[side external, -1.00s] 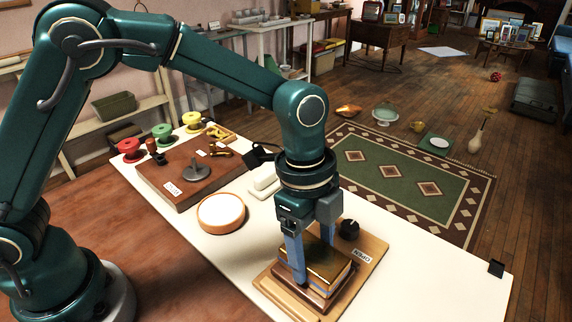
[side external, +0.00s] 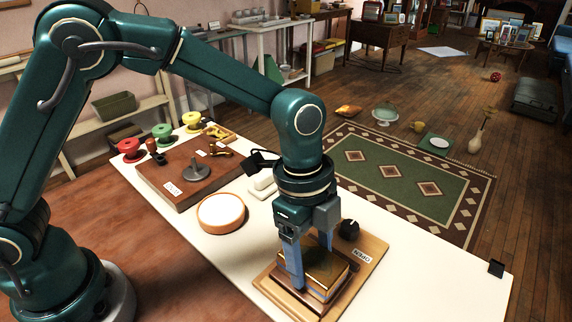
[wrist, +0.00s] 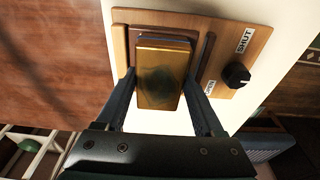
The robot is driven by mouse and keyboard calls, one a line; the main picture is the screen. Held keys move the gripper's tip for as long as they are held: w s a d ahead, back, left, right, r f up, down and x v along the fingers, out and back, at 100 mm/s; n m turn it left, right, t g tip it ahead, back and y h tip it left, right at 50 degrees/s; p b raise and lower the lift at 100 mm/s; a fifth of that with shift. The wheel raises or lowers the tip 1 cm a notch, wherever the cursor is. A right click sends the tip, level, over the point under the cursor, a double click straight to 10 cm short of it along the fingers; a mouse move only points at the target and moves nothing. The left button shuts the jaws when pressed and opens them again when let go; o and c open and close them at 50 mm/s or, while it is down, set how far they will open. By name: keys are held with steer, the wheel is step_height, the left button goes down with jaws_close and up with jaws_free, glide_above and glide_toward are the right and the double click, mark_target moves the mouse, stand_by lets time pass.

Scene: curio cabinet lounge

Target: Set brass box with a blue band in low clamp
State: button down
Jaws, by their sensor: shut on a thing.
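The brass box (side external: 326,266) has a shiny gold top, also seen in the wrist view (wrist: 160,80). Its blue band is mostly hidden now. My gripper (side external: 311,264) points down and is shut on the box, one finger on each side. The low clamp is a wooden board (side external: 372,246) with raised wooden rails and a black knob (side external: 348,229). In the wrist view the box appears between the left rail (wrist: 120,45) and right rail (wrist: 205,60), with a gap toward the right rail. Whether its underside touches the board is hidden.
SHUT (wrist: 244,40) and OPEN (wrist: 210,87) labels sit by the knob. A round wooden-rimmed dish (side external: 221,211) and a dark wooden board with a metal post (side external: 195,170) stand farther left on the white table (side external: 430,270). The table's right end is mostly clear.

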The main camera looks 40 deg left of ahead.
mark_target(310, 258)
steer(key=shift+s, duration=0.15)
jaws_free()
steer(key=shift+a+r, duration=0.2)
steer(key=shift+r, duration=1.1)
steer(key=shift+a+r, duration=0.2)
steer(key=shift+r, duration=1.05)
